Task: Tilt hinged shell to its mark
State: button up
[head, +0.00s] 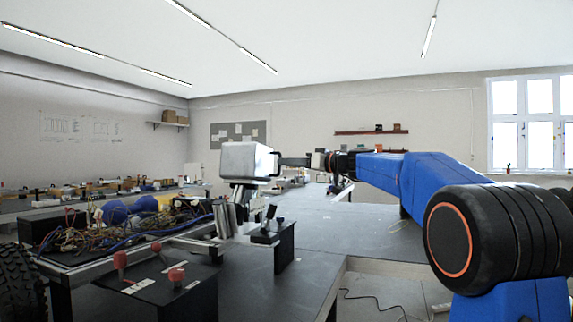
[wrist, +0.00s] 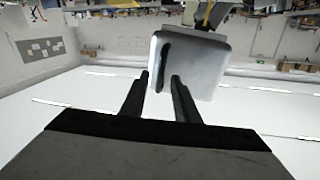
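The hinged shell (head: 247,160) is a pale silver-grey box with rounded edges, raised above the chassis on a metal support. It also shows in the wrist view (wrist: 205,70), where the picture is upside down. A dark upright bar, its handle (wrist: 165,62), is on the face toward me. My gripper (head: 283,162) is at the right side of the shell, level with it. In the wrist view its two dark fingers (wrist: 159,76) are apart, with the lower part of the bar between them; I cannot tell whether either touches it. I cannot make out the mark.
The chassis (head: 60,262) carries tangled wires (head: 160,222) and blue parts left of the shell. Red-knobbed parts (head: 120,262) on a dark block stand in front. A black bracket (head: 268,238) stands below the shell. The dark tabletop (head: 340,222) at the right is mostly clear.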

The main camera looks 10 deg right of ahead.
jog(key=shift+w+a, duration=0.5)
jog(key=shift+c, duration=0.7)
grip_shut()
jog(key=shift+s+a+r+n, duration=0.35)
jog(key=shift+s+n, duration=0.15)
jog(key=shift+n, duration=0.3)
jog(key=shift+o, duration=0.7)
grip_release()
